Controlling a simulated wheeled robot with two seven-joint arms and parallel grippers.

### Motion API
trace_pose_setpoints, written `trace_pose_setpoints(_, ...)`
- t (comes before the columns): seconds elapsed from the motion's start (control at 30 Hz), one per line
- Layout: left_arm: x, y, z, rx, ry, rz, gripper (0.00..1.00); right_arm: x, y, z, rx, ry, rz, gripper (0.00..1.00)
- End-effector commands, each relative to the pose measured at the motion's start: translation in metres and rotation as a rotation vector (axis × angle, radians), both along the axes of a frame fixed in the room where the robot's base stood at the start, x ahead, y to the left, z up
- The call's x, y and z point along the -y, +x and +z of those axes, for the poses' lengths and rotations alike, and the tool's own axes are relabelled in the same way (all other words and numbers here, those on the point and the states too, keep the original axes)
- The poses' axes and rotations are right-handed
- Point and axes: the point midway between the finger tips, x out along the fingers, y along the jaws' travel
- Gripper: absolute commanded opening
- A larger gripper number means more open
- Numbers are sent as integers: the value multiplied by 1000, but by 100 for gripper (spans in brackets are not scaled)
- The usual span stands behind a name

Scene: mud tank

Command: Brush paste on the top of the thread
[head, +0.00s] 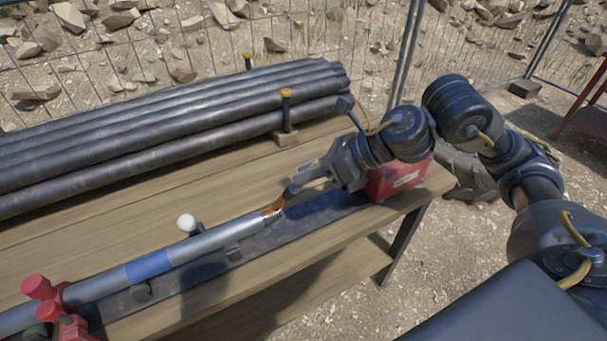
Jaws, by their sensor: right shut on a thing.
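A grey metal pipe (205,243) with a blue band lies along the bench, its threaded end (270,213) pointing right. Orange-brown paste colour shows at the top of that end. My right gripper (298,184) is above and just right of the thread, shut on a brush (281,199) tilted down to the left. The brush tip is at the top of the thread and seems to touch it; the exact contact is too small to tell. My left gripper is out of view.
Dark pipes (170,125) are stacked at the back, beside yellow-topped posts (287,108). A red clamp (62,312) holds the pipe at lower left.

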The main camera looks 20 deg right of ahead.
Motion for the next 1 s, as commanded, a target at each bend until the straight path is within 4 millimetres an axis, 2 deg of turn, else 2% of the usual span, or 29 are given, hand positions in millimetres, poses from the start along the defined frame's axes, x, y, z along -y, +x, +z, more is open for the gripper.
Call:
trace_pose_setpoints(0.33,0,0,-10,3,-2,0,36,11,1,-2,1,0,0,0)
trace_pose_setpoints(0.6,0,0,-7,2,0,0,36,2,0,-1,2,0,2,0)
trace_pose_setpoints(0.83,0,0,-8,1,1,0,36,2,0,-2,1,0,1,0)
trace_pose_setpoints(1.0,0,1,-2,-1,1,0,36,2,0,5,1,0,0,0)
